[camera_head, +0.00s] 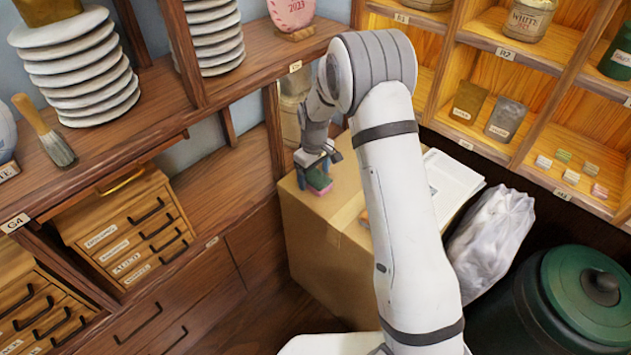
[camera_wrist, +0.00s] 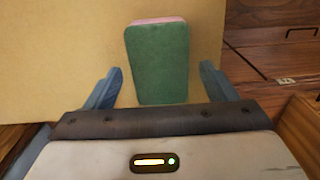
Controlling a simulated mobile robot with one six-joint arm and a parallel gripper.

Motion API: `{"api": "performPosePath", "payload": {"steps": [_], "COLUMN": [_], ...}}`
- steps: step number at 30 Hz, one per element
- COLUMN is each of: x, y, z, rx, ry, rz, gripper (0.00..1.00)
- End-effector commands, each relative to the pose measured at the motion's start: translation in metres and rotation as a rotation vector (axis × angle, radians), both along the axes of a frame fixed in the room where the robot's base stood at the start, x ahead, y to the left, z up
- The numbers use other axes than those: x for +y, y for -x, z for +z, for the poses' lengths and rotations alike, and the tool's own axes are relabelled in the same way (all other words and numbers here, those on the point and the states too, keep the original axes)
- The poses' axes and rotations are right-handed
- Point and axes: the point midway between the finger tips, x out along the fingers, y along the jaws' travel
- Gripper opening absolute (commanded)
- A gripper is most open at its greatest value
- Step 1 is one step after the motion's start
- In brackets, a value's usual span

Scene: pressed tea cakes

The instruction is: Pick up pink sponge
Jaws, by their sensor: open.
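The pink sponge (camera_head: 319,178) lies on top of a cardboard box (camera_head: 312,222), near the box's left corner, in the head view. In the wrist view the sponge (camera_wrist: 158,62) shows a large green face, with a thin pink strip along its far edge. My gripper (camera_head: 318,170) is right at the sponge in the head view. In the wrist view my gripper (camera_wrist: 161,85) is open, with one blue finger to each side of the sponge's near end. Gaps show between the fingers and the sponge. The arm hides part of the box top.
An open book or papers (camera_head: 449,186) lie on the box's right side. A grey plastic bag (camera_head: 492,240) and a green lidded bin (camera_head: 585,295) stand to the right. Shelves (camera_head: 262,62) with stacked discs rise behind, and a drawer cabinet (camera_head: 128,232) is at the left.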

Motion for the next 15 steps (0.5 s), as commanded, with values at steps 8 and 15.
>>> {"api": "performPosePath", "payload": {"steps": [8,15], "x": [0.0,-0.0004], "y": [0.0,0.0001], "z": [-0.0125,-0.0124], "rx": [-0.001,0.0], "ry": [-0.001,0.0], "rz": [0.0,-0.001], "gripper": [0.78,0.62]}}
